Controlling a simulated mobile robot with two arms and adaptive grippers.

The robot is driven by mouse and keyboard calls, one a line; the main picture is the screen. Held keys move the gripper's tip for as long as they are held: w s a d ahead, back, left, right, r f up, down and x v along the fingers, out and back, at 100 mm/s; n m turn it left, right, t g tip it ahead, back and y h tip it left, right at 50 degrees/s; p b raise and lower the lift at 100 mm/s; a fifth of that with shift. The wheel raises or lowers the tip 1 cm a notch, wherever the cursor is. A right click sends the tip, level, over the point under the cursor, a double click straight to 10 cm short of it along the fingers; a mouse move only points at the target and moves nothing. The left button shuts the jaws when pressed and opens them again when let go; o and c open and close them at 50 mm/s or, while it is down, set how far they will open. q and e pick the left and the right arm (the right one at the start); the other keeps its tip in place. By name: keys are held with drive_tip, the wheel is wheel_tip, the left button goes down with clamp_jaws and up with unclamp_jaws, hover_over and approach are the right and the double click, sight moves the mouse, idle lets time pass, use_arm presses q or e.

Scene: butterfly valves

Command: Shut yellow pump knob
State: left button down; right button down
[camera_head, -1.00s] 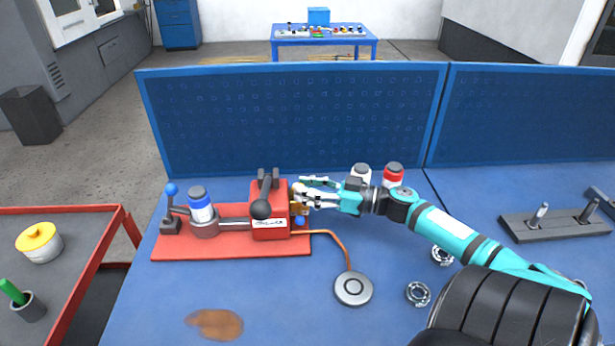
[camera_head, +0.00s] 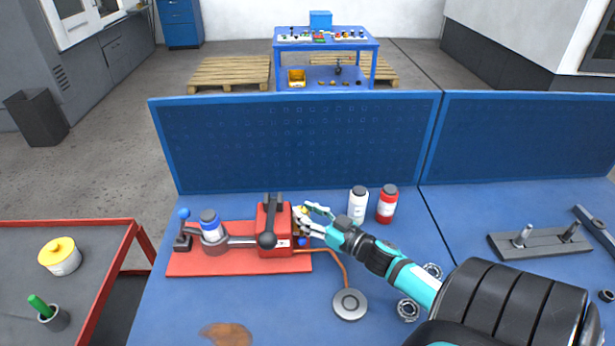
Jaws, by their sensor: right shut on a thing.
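The red pump (camera_head: 268,238) sits on a red base plate (camera_head: 215,262) on the blue workbench. A small yellow knob (camera_head: 303,210) is on the pump's right side, partly hidden by the fingers. A small blue part (camera_head: 303,243) shows just below it. My right gripper (camera_head: 304,216) reaches in from the right and is shut on the yellow knob. The exact finger contact is too small to see. My left gripper is not in view.
A black-knobbed lever (camera_head: 267,240) stands in front of the pump. A white bottle (camera_head: 358,204) and a red bottle (camera_head: 387,205) stand behind my right arm. A copper tube runs to a round grey disc (camera_head: 349,304). A blue perforated panel (camera_head: 300,145) closes the back.

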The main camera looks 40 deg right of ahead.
drive_tip(key=c, duration=1)
unclamp_jaws()
drive_tip(key=shift+s, duration=0.15)
drive_tip(key=s+d, duration=0.1)
drive_tip(key=s, duration=0.6)
drive_tip(key=shift+s, duration=0.35)
